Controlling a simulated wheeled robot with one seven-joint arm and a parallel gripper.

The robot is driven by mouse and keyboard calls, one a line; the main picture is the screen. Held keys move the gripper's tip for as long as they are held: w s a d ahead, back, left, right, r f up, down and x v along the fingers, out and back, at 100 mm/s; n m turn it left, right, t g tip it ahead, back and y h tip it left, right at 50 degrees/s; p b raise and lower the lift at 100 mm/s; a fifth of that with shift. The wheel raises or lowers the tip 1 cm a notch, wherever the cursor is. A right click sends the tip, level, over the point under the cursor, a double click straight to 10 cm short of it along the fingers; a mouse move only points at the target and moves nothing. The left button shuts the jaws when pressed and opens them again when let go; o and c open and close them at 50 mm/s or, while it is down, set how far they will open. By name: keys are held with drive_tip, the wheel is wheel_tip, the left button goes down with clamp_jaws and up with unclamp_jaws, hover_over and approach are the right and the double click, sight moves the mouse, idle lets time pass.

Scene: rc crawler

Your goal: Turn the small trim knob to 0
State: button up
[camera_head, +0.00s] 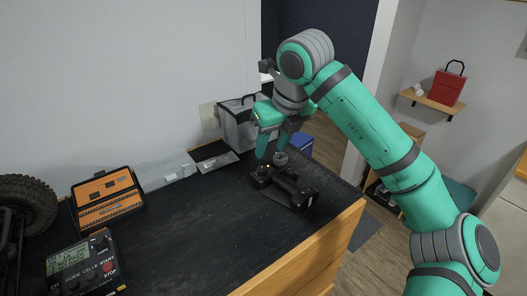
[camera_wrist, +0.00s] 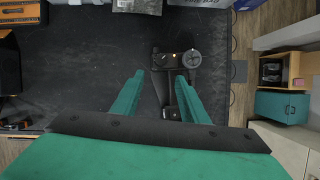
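A black handheld controller (camera_head: 289,187) lies on the dark worktop near its right front corner. It also shows in the wrist view (camera_wrist: 172,62), with a round grey wheel (camera_wrist: 192,58) at its right side. A tiny orange-white spot (camera_wrist: 174,54) shows on its top beside the wheel. I cannot make out the small trim knob or its setting for sure. My gripper (camera_head: 271,150) points down above the controller's wheel end. In the wrist view its two green fingers (camera_wrist: 160,78) are apart with nothing held between them, and the right finger covers part of the controller.
A grey bin (camera_head: 238,127) stands behind the controller. An orange-and-black case (camera_head: 105,199), a lap timer (camera_head: 82,265) and a large tyre (camera_head: 28,200) are at the left. The middle of the worktop (camera_head: 200,225) is clear. The worktop ends just right of the controller.

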sight(262, 169)
drive_tip(key=x, duration=1.1)
drive_tip(key=shift+w+a+r, duration=0.1)
drive_tip(key=shift+w, duration=0.2)
clamp_jaws()
